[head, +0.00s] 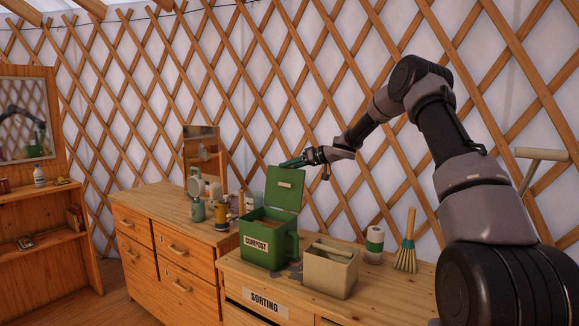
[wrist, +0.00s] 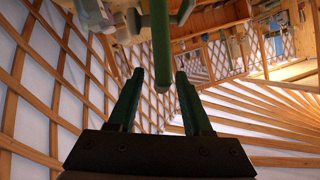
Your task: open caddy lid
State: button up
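The green caddy (head: 262,240), labelled COMPOST, stands on the wooden counter. Its lid (head: 286,200) is raised, standing roughly upright at the back of the caddy, with a pale bar on its face. The caddy's opening is uncovered, with brownish contents showing. My gripper (head: 288,163) is at the lid's top edge, fingers pointing left. In the wrist view my gripper (wrist: 161,75) has its two green fingers apart. A green edge, apparently the lid (wrist: 161,45), shows edge-on between the fingertips with space on both sides; whether it touches a finger cannot be told.
The lattice wall (head: 240,110) is close behind.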

jog(key=shift+d+r, duration=0.1)
jog(key=shift+r, duration=0.1)
jog(key=shift+s+d+r, duration=0.15)
jog(key=shift+d, duration=0.15)
jog(key=v, duration=0.9)
jog(key=shift+s+d, duration=0.3)
jog(key=shift+d, duration=0.05)
jog(key=shift+s, duration=0.1)
